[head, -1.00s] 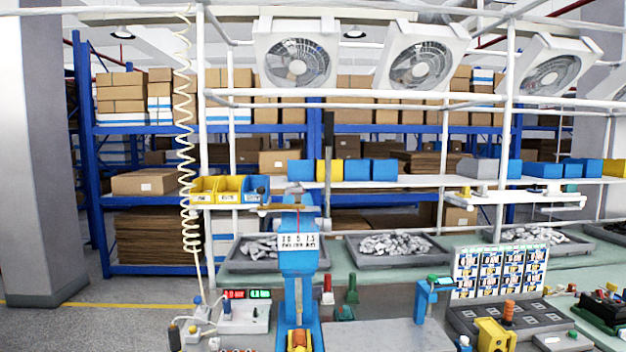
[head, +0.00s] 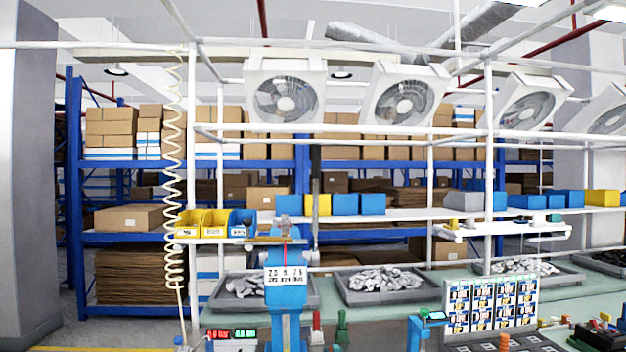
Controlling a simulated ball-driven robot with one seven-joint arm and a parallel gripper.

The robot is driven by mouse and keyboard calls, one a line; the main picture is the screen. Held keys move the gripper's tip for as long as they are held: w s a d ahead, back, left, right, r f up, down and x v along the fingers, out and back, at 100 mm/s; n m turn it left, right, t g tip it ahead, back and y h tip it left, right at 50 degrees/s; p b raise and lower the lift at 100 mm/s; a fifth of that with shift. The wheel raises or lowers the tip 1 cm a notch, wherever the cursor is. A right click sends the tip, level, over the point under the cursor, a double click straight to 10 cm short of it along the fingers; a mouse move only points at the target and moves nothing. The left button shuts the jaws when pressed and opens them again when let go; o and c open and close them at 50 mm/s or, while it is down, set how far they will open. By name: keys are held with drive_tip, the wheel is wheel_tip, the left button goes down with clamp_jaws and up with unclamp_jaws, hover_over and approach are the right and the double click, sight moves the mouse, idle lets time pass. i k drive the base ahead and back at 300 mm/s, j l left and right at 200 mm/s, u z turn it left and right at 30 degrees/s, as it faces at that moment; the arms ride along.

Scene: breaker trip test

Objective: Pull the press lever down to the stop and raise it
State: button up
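The blue press (head: 287,295) stands on the bench at the lower middle of the head view, with a white number plate (head: 286,275) on its front. A dark upright bar (head: 316,185), which looks like the press lever, rises just right of the press head and points up. Its lower end passes behind or beside the head; I cannot tell how it joins. The press's lower part is cut off by the bottom edge. My gripper is not in view, and nothing is seen touching the lever.
Yellow and blue bins (head: 215,222) hang left of the press, near a coiled cream hose (head: 173,150). Grey trays (head: 390,297) of metal parts lie behind. A red-and-green display (head: 231,334) stands at lower left. A label board (head: 490,303) and a blue stand (head: 415,333) are at right.

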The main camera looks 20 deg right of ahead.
sight(316, 147)
drive_tip(key=i+l, duration=0.8)
